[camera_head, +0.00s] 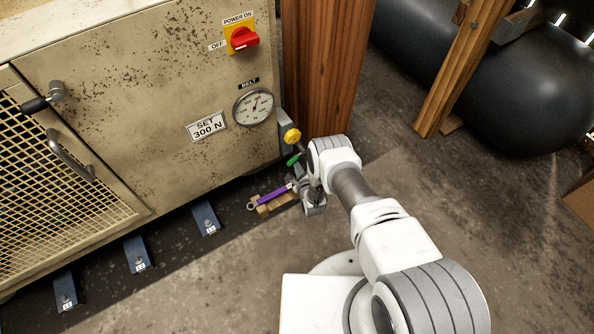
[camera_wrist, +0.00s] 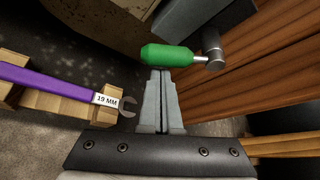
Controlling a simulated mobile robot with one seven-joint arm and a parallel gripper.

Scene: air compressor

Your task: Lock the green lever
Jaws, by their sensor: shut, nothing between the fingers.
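The green lever (camera_wrist: 168,56) has a rounded green handle on a short metal rod that joins a grey metal pivot (camera_wrist: 212,48) at its right in the wrist view. The handle lies roughly level in that view. In the head view a bit of the green lever (camera_head: 293,160) shows low at the compressor's right edge, partly hidden by my arm. My gripper (camera_wrist: 160,72) is shut and empty, with its fingertips right at the underside of the green handle. I cannot tell whether they touch it. In the head view the fingers are hidden by my wrist.
A purple 19 MM wrench (camera_wrist: 60,85) lies on wooden blocks (camera_wrist: 60,107) left of my fingers. A wooden post (camera_head: 322,70) stands close to the right. The compressor cabinet (camera_head: 150,110) carries a red switch (camera_head: 244,39) and a belt gauge (camera_head: 254,106). Open floor lies at right.

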